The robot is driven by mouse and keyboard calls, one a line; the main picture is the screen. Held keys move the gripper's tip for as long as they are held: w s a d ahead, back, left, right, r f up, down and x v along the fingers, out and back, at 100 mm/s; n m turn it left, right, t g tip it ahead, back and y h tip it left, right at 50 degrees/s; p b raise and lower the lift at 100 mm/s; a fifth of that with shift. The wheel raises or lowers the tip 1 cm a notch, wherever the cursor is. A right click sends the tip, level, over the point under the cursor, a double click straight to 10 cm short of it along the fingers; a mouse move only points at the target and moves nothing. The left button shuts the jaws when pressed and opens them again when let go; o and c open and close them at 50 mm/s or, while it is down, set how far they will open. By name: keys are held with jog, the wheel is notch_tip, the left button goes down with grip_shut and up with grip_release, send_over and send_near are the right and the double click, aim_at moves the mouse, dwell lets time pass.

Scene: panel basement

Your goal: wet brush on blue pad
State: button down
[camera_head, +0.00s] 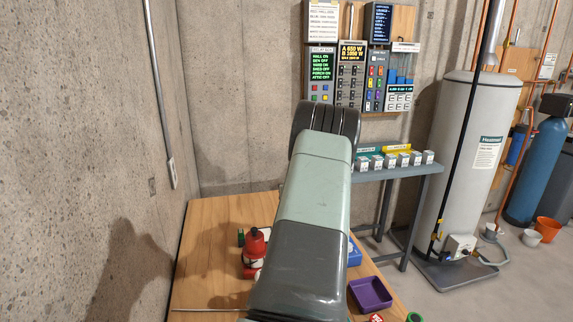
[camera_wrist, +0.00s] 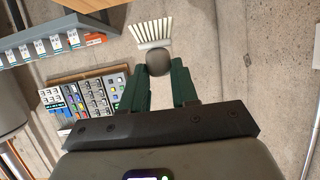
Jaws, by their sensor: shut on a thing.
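In the wrist view my gripper (camera_wrist: 158,88) has its green fingers closed around the dark rounded handle of a brush (camera_wrist: 152,33). The brush's pale bristles fan out beyond the fingertips, clear of any surface there. In the head view my arm hides the gripper and brush. A blue object (camera_head: 354,252) shows at the right edge of my arm on the wooden table; it is mostly hidden, and I cannot tell whether it is the pad or a tray.
The wooden table (camera_head: 210,222) holds a red bottle (camera_head: 256,243), a small green item (camera_head: 240,237) and a purple tray (camera_head: 371,293). A grey shelf (camera_head: 400,172) with several small boxes stands behind, below wall panels (camera_head: 350,75). A concrete wall is close on the left.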

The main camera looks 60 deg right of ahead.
jog(key=shift+s+a+f, duration=0.3)
jog(key=shift+s+f, duration=0.1)
jog(key=shift+f, duration=1.45)
jog(key=shift+s+a+f, duration=0.25)
jog(key=shift+s+f, duration=0.2)
jog(key=shift+f, duration=1.4)
jog(key=shift+s+a+f, duration=0.3)
jog(key=shift+s+f, duration=0.1)
jog(key=shift+f, duration=1.45)
jog(key=shift+f, duration=0.55)
jog(key=shift+r, duration=0.1)
notch_tip(320, 180, up, 7)
